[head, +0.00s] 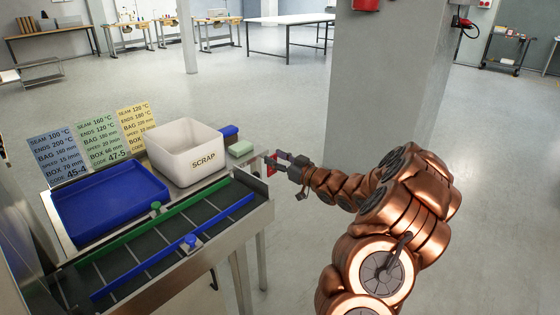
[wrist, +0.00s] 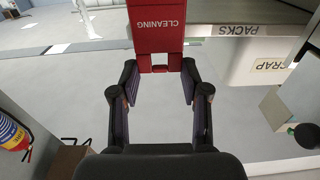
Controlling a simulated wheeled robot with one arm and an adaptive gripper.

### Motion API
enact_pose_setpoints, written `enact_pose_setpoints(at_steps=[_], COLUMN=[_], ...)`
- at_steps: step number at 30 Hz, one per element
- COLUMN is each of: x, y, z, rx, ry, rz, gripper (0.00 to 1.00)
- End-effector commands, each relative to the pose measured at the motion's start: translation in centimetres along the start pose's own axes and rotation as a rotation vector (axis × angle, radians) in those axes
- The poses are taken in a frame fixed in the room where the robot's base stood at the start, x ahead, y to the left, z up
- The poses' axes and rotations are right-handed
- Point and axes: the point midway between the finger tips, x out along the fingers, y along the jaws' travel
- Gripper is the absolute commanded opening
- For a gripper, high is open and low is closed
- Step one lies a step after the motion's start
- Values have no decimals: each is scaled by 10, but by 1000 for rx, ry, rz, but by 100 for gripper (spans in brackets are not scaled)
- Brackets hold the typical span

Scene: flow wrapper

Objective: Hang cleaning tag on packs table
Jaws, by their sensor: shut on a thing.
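The red cleaning tag (wrist: 157,30) has white CLEANING lettering, upside down in the wrist view, and a square notch at its near edge. My gripper (wrist: 159,80) is shut on the tag, which sticks out beyond the fingertips. In the head view my gripper (head: 284,160) is at the right end of the table, with the red tag (head: 271,166) at its tips. The packs table's edge (wrist: 262,14) carries a PACKS label (wrist: 238,30), just right of the tag in the wrist view. I cannot tell whether the tag touches the table.
A white SCRAP bin (head: 184,152), a blue tray (head: 105,203), a light green block (head: 241,148) and setting cards (head: 97,137) are at the table. A conveyor (head: 160,240) runs along its front. A grey pillar (head: 385,85) stands behind my arm. A fire extinguisher (wrist: 12,133) shows in the wrist view.

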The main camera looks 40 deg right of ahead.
Motion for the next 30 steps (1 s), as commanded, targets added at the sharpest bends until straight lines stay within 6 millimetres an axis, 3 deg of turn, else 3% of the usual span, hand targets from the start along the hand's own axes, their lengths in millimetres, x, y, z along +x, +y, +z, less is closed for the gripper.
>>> enact_pose_setpoints(at_steps=[15, 30], x=[25, 37], y=[0, 1], z=[4, 12], rx=[2, 1], ry=[-1, -2], rz=[-1, 1], gripper=[16, 16])
